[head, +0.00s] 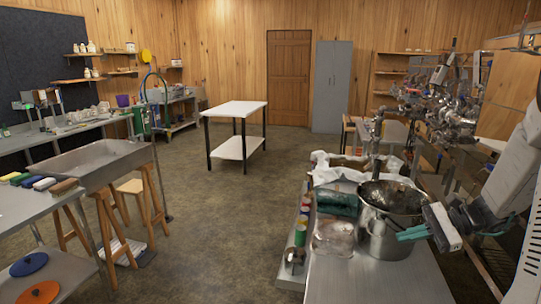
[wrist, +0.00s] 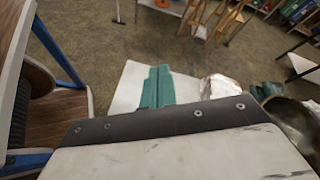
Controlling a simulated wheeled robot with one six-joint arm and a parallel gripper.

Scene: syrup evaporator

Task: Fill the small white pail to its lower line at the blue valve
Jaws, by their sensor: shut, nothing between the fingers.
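My gripper (head: 402,236) is at the right in the head view, its teal fingers closed together with nothing between them. The fingers also show in the wrist view (wrist: 157,87), over a pale surface. In the head view they are in front of or just over the right side of a large steel pot (head: 383,240); I cannot tell whether they touch it. I cannot make out the small white pail or the blue valve in either view. A cluster of metal pipework (head: 440,110) stands at the back right, too small to tell its valves apart.
The pot stands on a steel counter (head: 345,285) with a clear wrapped bundle (head: 333,236) and folded green cloths (head: 337,202) beside it. A white-topped table (head: 235,109) stands mid-room. A steel trough (head: 100,160) is at left. The floor between is open.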

